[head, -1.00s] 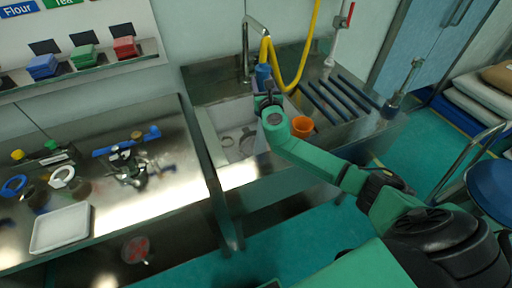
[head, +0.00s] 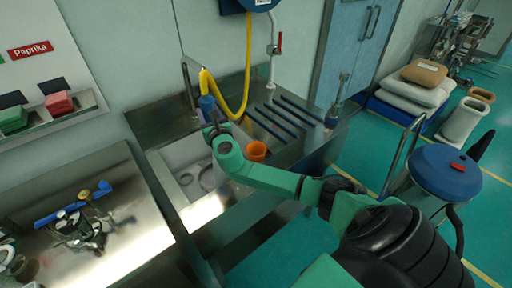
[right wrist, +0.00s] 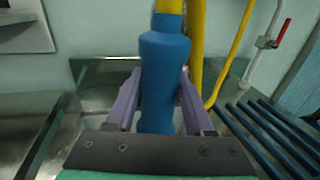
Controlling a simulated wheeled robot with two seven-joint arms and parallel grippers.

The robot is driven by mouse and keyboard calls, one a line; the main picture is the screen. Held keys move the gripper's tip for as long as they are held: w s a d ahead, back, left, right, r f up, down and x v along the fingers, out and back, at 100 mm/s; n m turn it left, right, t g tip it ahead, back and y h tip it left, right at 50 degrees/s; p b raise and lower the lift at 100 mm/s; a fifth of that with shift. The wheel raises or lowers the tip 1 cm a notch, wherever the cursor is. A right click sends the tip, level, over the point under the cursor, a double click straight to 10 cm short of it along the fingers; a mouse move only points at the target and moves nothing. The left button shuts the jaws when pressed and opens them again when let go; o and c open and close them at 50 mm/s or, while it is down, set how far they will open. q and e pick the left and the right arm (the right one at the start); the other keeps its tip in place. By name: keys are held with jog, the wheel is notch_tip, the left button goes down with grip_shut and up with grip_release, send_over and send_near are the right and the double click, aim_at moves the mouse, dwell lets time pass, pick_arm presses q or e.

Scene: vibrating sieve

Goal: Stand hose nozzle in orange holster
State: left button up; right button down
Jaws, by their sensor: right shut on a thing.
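The hose nozzle (right wrist: 164,75) is a blue grip on the end of a yellow hose. My right gripper (right wrist: 160,108) is shut on it, with a purple finger on each side, and holds it upright. In the head view the nozzle (head: 207,104) and my right gripper (head: 213,129) are over the sink, near its back edge. The orange holster (head: 256,151) is an open cup at the right side of the sink, to the right of and apart from the nozzle. My right forearm passes in front of its lower part. My left gripper is not in view.
The yellow hose (head: 247,70) loops up to a blue reel (head: 248,5). A metal faucet (head: 187,85) stands left of the nozzle. Dark blue bars (head: 270,122) lie on the drainboard to the right. A white pipe with a red valve (head: 273,50) rises behind.

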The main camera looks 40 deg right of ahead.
jog(key=s+d, duration=0.4)
jog(key=d, duration=0.4)
jog(key=shift+b, duration=0.45)
jog(key=shift+s+d+f, duration=0.1)
jog(key=shift+s, duration=0.05)
jog(key=s+d+b, duration=0.3)
jog(key=d, duration=0.3)
notch_tip(320, 180, down, 11)
jog(key=b, duration=0.9)
jog(key=shift+s+a, duration=0.1)
jog(key=shift+a, duration=0.05)
